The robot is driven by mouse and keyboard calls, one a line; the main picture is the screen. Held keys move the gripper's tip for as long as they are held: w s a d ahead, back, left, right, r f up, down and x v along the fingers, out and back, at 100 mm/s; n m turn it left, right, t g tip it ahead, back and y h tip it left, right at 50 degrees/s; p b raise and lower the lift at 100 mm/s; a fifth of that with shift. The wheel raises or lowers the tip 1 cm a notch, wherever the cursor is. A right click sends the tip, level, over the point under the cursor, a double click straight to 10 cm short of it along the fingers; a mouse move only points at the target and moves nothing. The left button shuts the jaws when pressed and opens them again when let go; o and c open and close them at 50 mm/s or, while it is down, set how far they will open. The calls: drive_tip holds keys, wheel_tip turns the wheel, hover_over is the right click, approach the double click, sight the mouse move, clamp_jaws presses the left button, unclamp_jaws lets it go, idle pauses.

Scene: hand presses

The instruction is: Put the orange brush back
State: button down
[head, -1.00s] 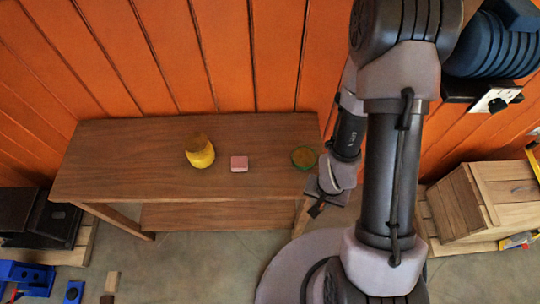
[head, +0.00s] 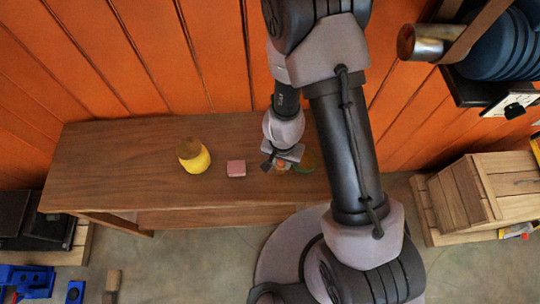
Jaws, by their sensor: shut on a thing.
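My gripper (head: 274,165) is over the right end of the wooden table, pointing down. It is shut on a small orange thing (head: 282,167), which I take to be the orange brush; the jaws and wrist hide most of it. A round green dish (head: 309,161) with a brownish inside is on the table just right of the gripper, partly hidden by my arm. I cannot tell whether the held thing touches the dish or the tabletop.
A pink block (head: 236,168) and a yellow pot with a brown top (head: 195,158) stand left of my gripper on the brown table (head: 110,165). The table's left part is clear. An orange plank wall is behind. Wooden crates (head: 470,190) stand at the right.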

drive_tip(key=w+a+p, duration=0.2)
drive_tip(key=a+p, duration=0.1)
drive_tip(key=shift+a+r, duration=0.1)
drive_tip(key=shift+a, duration=0.1)
wheel_tip(320, 180, down, 5)
drive_tip(key=b, duration=0.4)
drive_tip(key=shift+w+r, duration=0.1)
drive_tip(key=shift+r, duration=0.35)
drive_tip(key=shift+f, duration=0.15)
drive_tip(key=c, duration=1.1)
unclamp_jaws()
